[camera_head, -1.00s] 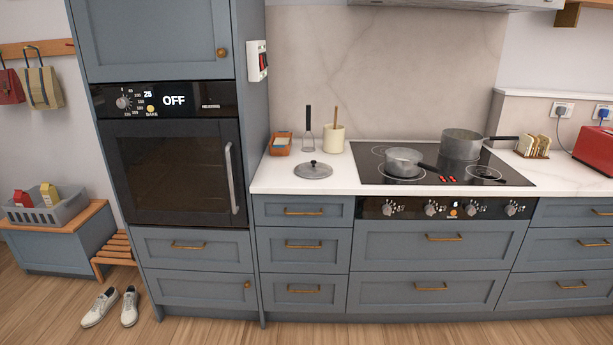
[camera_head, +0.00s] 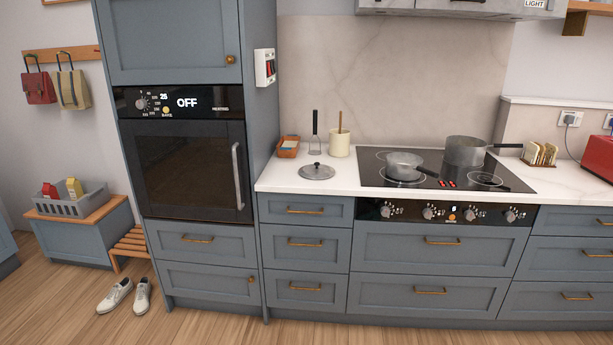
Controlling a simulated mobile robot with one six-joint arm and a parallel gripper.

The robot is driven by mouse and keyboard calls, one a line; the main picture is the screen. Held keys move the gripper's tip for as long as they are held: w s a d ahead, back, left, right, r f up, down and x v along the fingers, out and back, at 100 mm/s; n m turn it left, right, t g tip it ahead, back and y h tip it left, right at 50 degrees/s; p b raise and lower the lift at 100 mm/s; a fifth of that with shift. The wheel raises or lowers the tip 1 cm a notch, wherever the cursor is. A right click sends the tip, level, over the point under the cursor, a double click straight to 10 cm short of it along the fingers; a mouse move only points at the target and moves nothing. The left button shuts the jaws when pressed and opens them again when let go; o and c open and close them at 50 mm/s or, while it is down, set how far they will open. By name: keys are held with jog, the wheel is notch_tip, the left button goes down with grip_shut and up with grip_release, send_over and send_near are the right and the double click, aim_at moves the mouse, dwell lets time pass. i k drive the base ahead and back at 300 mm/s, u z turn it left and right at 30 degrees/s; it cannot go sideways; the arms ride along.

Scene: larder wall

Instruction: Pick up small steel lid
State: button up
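A small round steel lid (camera_head: 317,172) with a dark knob lies flat on the white counter (camera_head: 285,182), left of the hob. Nothing covers it. My gripper is not in view.
A terracotta-coloured dish (camera_head: 289,147), a masher (camera_head: 315,135) and a cream utensil pot (camera_head: 340,143) stand behind the lid. A small saucepan (camera_head: 404,166) and a larger pot (camera_head: 465,151) are on the hob (camera_head: 452,182). The tall oven unit (camera_head: 190,165) borders the counter's left. Shoes (camera_head: 115,295) lie on the floor.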

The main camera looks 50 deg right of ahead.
aim_at(317, 170)
jog(key=z, duration=0.15)
jog(key=i, duration=0.95)
jog(key=u, duration=0.05)
